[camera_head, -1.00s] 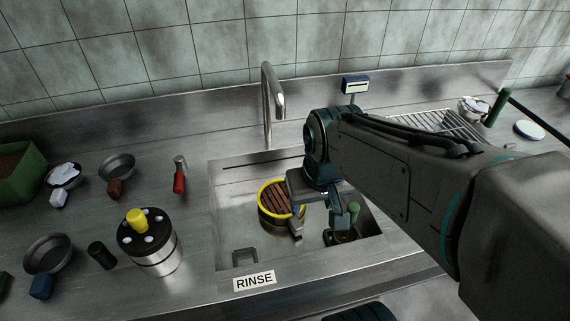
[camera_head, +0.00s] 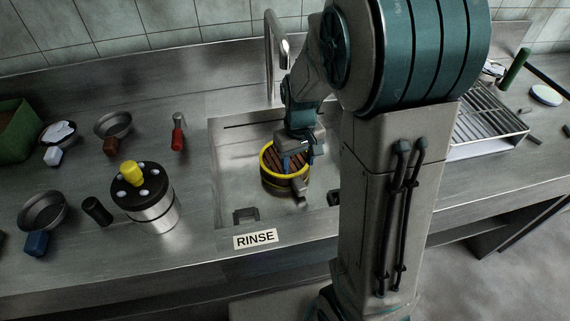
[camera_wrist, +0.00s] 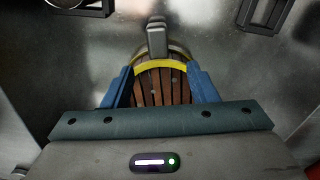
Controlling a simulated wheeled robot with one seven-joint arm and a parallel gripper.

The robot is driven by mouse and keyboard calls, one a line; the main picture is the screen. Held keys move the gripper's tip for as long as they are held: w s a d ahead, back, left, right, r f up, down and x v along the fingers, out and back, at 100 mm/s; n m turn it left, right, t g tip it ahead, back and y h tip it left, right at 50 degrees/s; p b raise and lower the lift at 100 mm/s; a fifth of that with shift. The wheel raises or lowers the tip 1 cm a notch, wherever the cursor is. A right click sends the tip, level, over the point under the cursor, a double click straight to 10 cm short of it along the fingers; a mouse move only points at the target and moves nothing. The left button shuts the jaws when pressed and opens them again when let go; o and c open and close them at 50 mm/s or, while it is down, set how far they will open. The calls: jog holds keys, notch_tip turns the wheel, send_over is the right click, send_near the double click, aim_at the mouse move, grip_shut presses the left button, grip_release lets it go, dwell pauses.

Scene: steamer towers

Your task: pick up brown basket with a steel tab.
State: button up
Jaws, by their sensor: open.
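The brown basket (camera_head: 272,184) stands in the sink, with brown slats on top, a yellow rim and a steel tab (camera_head: 300,187) on its near right side. The basket also shows in the wrist view (camera_wrist: 158,90), its steel tab (camera_wrist: 157,40) pointing away at the top. My gripper (camera_head: 292,163) is over the basket's right part in the head view. In the wrist view my gripper (camera_wrist: 159,72) is open, with one blue finger on each side of the slatted top. I cannot tell whether the fingers touch the basket.
The sink (camera_head: 232,190) has a RINSE label (camera_head: 255,239) on its front edge and a tap (camera_head: 272,60) behind. A steel canister with a yellow knob (camera_head: 145,200) stands left. A dark item (camera_head: 334,197) in the sink is mostly hidden by my arm. A wire rack (camera_head: 485,125) stands right.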

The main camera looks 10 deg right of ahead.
aim_at(297, 179)
notch_tip(297, 179, down, 9)
jog(key=shift+w+d+r+b, duration=0.1)
jog(key=shift+b, duration=0.25)
jog(key=shift+c, duration=0.3)
grip_shut()
notch_tip(297, 179, up, 10)
jog(key=shift+r+p, duration=0.1)
jog(key=shift+p, duration=0.45)
jog(key=c, duration=1)
grip_release()
grip_shut()
